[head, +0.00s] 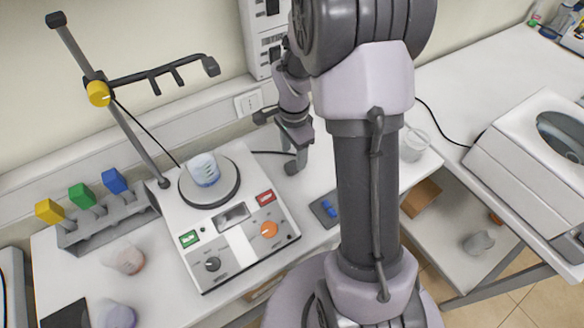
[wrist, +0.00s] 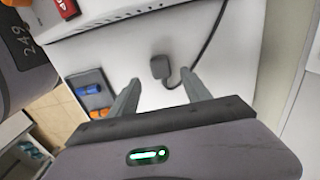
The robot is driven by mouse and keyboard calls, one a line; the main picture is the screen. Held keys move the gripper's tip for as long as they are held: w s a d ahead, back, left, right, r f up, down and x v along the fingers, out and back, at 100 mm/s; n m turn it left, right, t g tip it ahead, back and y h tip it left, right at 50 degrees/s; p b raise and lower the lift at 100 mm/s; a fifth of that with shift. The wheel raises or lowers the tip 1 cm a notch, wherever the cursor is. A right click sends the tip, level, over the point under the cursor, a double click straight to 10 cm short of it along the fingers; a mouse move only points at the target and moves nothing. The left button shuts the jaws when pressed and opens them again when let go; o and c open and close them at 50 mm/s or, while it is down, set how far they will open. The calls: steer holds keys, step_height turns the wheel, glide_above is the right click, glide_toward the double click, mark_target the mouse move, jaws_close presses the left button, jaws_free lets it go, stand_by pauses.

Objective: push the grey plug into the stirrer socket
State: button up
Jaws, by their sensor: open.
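The grey plug (wrist: 160,66) lies on the white bench in the wrist view, just beyond and between my open fingertips. Its dark cable (wrist: 208,45) loops to the right and runs up. My gripper (wrist: 160,88) is open and empty, with bench showing between its fingers. In the head view my gripper (head: 280,140) is low over the bench, right of the white stirrer (head: 228,255). A white wall socket (head: 249,102) sits on the trunking behind the stirrer. No socket on the stirrer itself is clear.
A beaker (head: 204,170) stands on the stirrer plate. A stand (head: 130,125) with a hooked arm rises behind it. A rack (head: 105,220) with coloured blocks is at the left. A small dark tray (head: 324,210) with blue items lies at the bench's front edge.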

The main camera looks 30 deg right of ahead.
mark_target(292, 165)
steer(key=shift+f, duration=0.1)
steer(key=f+b, duration=0.1)
steer(key=f, duration=0.1)
steer(key=f+b, duration=0.1)
steer(key=f, duration=0.2)
steer(key=shift+w+a+f, duration=0.1)
steer(key=shift+a, duration=0.1)
jaws_close()
